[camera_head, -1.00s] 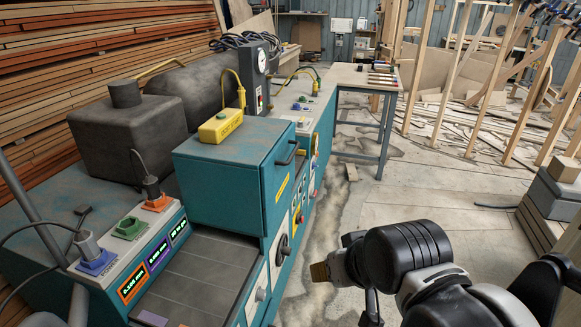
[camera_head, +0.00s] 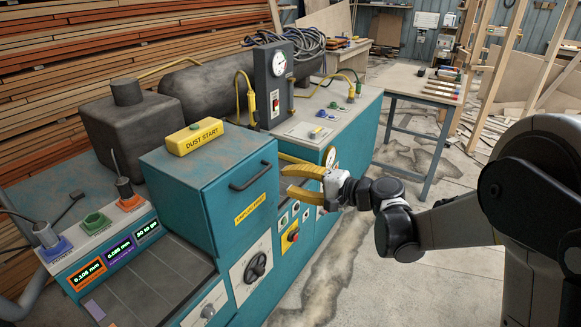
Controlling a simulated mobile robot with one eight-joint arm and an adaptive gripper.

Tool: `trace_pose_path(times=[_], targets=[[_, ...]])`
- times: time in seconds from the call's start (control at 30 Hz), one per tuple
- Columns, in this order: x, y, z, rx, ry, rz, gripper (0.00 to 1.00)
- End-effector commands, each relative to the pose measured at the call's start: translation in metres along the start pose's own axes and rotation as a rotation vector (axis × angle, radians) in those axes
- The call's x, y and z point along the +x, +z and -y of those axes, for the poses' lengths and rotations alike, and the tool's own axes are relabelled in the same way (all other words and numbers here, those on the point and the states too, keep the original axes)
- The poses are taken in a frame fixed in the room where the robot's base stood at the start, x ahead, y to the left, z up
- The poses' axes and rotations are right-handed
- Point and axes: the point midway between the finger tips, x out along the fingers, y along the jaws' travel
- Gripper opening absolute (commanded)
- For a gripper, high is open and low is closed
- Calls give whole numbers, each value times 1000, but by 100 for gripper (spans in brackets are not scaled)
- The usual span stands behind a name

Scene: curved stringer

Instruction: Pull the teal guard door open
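The teal guard door (camera_head: 226,211) is the front face of a teal box-shaped cabinet (camera_head: 198,160) on the machine bench. It looks closed. A dark bar handle (camera_head: 251,176) runs across its upper part, with a yellow label (camera_head: 250,208) below. My gripper (camera_head: 284,176) has two yellow fingers and is just right of the door, at about handle height in the picture. The fingers are spread apart, point left towards the handle, and hold nothing. They look apart from the handle, though the depth gap is hard to judge.
A yellow dust start box (camera_head: 195,137) sits on the cabinet. A gauge column (camera_head: 273,85) stands behind. Knobs and buttons (camera_head: 291,236) line the bench front below my gripper. A work table (camera_head: 405,83) stands at the back right. The floor (camera_head: 400,280) in front is clear.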

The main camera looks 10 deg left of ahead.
Motion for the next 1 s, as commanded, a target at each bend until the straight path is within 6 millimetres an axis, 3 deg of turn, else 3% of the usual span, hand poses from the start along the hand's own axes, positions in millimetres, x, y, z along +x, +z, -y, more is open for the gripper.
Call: trace_pose_path(times=[0.17,0.6,1.0], targets=[[19,1,-1,8,-12,8,34],[98,0,-1,7,-10,5,34],[110,0,1,6,-9,3,34]])
